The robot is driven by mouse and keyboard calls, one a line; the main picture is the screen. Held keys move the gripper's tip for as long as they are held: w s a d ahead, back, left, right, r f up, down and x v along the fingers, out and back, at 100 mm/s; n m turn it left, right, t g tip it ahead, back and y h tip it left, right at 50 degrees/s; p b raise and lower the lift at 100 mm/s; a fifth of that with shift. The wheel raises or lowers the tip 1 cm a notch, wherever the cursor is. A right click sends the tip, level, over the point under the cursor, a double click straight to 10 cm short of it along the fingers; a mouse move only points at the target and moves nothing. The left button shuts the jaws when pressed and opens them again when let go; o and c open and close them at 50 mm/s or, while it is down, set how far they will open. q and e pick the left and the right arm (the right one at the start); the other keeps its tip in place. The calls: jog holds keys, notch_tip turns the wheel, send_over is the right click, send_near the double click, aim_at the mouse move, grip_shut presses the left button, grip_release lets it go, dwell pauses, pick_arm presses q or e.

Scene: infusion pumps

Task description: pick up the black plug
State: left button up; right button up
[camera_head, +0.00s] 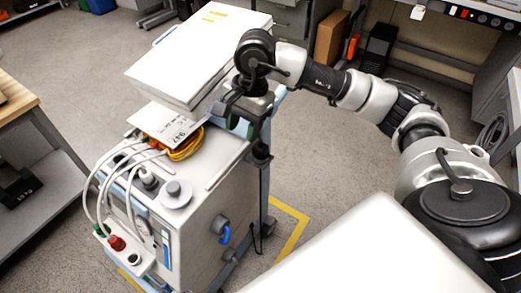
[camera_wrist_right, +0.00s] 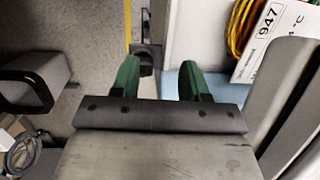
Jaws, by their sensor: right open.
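My right gripper (camera_head: 242,126) is above the right edge of the white pump cart. Its two green fingers stand apart, with the gap open, in the right wrist view (camera_wrist_right: 159,76). A dark block, which looks like the black plug (camera_wrist_right: 150,54), shows between and beyond the fingertips, beside the cart's edge. In the head view a black piece, likely the same plug (camera_head: 262,153), sits at the cart's right side just below the gripper. The gripper does not appear to hold it. Its lower part and any contact are hard to make out. My left gripper is not in view.
The cart (camera_head: 203,190) carries a coiled yellow cable (camera_head: 187,148), a white label card (camera_head: 163,121) and a large white box (camera_head: 190,60) close to my gripper. White hoses (camera_head: 100,180) loop at its left. Open floor (camera_head: 330,170) lies right of the cart.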

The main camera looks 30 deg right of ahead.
aim_at(260, 141)
jog(key=d+h, duration=0.1)
jog(key=d, duration=0.1)
jog(key=d+r+h, duration=0.1)
jog(key=d, duration=0.1)
jog(key=shift+w, duration=0.15)
jog(key=f, duration=0.4)
jog(key=shift+d+f, duration=0.3)
jog(key=shift+f, duration=3)
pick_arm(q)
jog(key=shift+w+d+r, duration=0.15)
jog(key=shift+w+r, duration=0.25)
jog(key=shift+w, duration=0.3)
pick_arm(e)
jog(key=c, duration=0.7)
jog(key=shift+r, duration=0.1)
notch_tip(260, 141, up, 9)
jog(key=shift+r, duration=0.1)
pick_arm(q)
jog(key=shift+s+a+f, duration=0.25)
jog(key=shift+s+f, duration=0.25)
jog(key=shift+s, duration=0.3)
pick_arm(e)
jog(key=shift+r, duration=0.4)
